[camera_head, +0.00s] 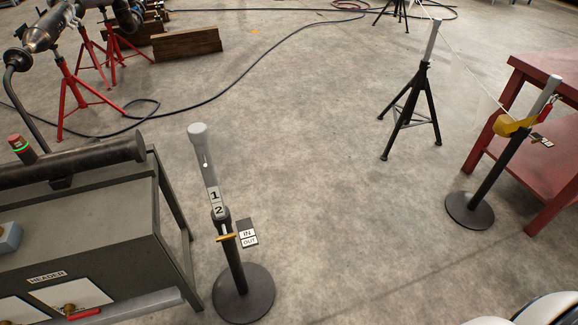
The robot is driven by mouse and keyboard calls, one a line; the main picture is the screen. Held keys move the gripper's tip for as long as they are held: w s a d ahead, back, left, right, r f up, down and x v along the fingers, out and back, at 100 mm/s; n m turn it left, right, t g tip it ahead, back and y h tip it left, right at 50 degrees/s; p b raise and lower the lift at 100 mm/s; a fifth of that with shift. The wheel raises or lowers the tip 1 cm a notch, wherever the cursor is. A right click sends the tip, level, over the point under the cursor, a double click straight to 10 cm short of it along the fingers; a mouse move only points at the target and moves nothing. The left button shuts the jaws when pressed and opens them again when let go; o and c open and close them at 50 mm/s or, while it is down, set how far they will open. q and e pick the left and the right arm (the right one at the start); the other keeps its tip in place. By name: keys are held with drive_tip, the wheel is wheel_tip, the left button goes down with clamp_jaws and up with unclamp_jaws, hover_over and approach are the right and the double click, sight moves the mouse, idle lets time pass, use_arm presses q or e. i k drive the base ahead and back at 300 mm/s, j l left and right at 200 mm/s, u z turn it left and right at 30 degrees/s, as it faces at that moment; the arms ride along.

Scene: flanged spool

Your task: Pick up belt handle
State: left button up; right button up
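No part that I can make out as the belt handle is certain. A yellow piece (512,125), like a strap or belt end, hangs near the top of the right post (492,172). The left post (233,262) has a grey top, labels 1 and 2, a small yellow bar (226,238) and an IN/OUT sign (248,233). Neither of my grippers is in view.
A red table (535,95) stands right behind the right post. A black tripod (412,110) stands left of it, with a thin pale line running to the right post. A grey cabinet (90,240) fills the lower left. The middle floor is clear.

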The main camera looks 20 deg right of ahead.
sight(548, 107)
drive_tip(key=z, duration=2.2)
drive_tip(key=i+u, duration=0.1)
drive_tip(key=u, duration=0.25)
drive_tip(key=l+u, duration=0.15)
drive_tip(key=u, duration=0.25)
drive_tip(key=i+l+u, duration=0.1)
drive_tip(key=u, duration=0.25)
drive_tip(key=i+l+u, duration=0.3)
drive_tip(key=l, duration=0.45)
drive_tip(key=i+l+u, duration=0.1)
drive_tip(key=l+u, duration=0.25)
drive_tip(key=l, duration=0.4)
drive_tip(key=l+u, duration=0.3)
drive_tip(key=l, duration=0.45)
